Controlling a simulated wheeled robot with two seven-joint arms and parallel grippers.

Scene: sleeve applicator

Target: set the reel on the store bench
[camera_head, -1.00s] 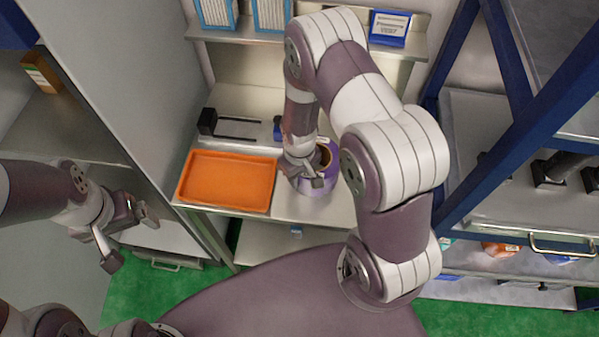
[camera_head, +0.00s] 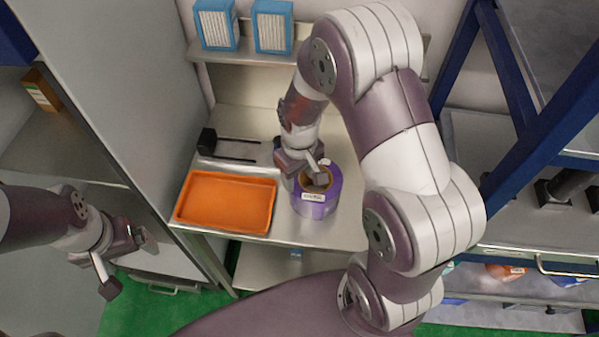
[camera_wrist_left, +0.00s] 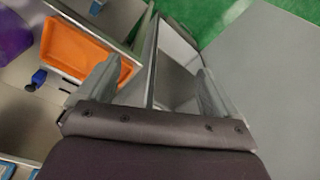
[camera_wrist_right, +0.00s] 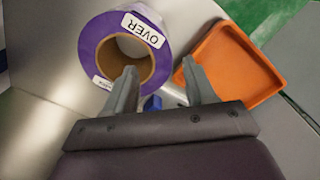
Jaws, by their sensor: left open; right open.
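The reel (camera_head: 317,204) is a purple ring with a brown core and a white label. It stands on a metal bench (camera_head: 345,225), right of the orange tray (camera_head: 226,203). The reel also shows in the right wrist view (camera_wrist_right: 87,55), with the label reading OVER. My right gripper (camera_head: 312,178) is open at the reel; in its wrist view one fingertip overlaps the core hole and the other appears outside the ring. Contact cannot be told. My left gripper (camera_head: 128,262) is open and empty, left of the bench, well away from the reel.
A black fork-like fixture (camera_head: 230,148) is behind the tray. Blue-and-white boxes (camera_head: 272,27) stand on the shelf above. A grey cabinet (camera_head: 130,80) is at the left, and a blue-framed rack (camera_head: 520,75) is at the right.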

